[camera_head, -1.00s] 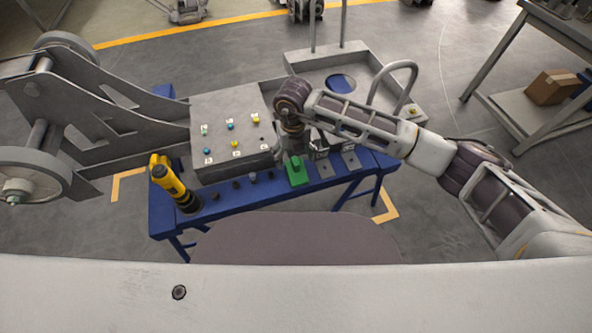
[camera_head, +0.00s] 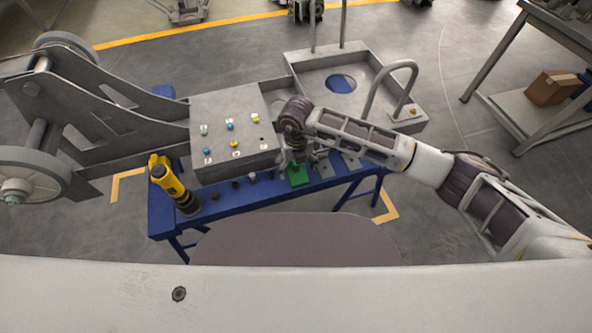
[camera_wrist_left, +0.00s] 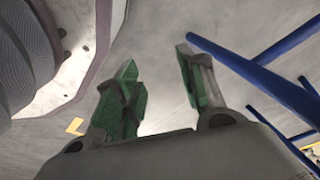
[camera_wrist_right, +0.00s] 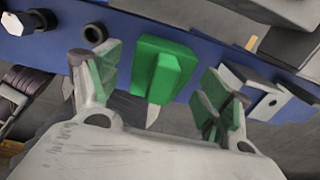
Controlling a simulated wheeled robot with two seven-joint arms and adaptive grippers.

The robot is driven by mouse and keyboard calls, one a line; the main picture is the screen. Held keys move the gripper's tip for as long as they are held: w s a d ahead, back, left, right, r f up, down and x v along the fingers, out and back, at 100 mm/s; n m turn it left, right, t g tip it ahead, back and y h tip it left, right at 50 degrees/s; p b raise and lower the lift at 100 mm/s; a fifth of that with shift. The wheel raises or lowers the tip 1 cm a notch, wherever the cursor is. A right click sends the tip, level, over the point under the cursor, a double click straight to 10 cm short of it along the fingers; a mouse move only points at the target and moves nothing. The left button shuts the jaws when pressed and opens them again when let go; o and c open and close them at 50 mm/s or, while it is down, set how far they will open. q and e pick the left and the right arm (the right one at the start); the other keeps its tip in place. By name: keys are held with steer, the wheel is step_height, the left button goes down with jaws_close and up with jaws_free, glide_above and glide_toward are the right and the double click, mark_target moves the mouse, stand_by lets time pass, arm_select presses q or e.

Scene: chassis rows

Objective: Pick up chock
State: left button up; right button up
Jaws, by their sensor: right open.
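The chock is a green block with a raised grip (camera_head: 298,176) on the blue bench, just in front of the grey box; it also shows in the right wrist view (camera_wrist_right: 163,70). My right gripper (camera_wrist_right: 158,90) is open and empty, its green-padded fingers on either side of the chock in that view. I cannot tell whether they touch it. In the head view my right wrist hangs over the chock and hides part of the space behind it. My left gripper (camera_wrist_left: 162,88) is open and empty over the floor, outside the head view.
On the blue bench (camera_head: 225,207) stand a yellow-and-black tool (camera_head: 173,184), several small dark parts and grey plates (camera_wrist_right: 290,100) close beside the chock. The grey box with coloured knobs (camera_head: 227,110) rises behind. A grey tray with a looped handle (camera_head: 395,85) is at back right.

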steer(key=shift+f, duration=0.95)
arm_select(q)
steer(key=shift+w+d+r, duration=0.15)
steer(key=shift+r, duration=0.2)
arm_select(e)
steer(key=shift+c, duration=0.7)
steer(key=c, duration=0.9)
arm_select(q)
steer(key=shift+w, duration=0.1)
arm_select(e)
steer(key=shift+c, duration=0.9)
arm_select(q)
steer(key=shift+r, duration=0.1)
arm_select(e)
steer(key=shift+r, duration=0.1)
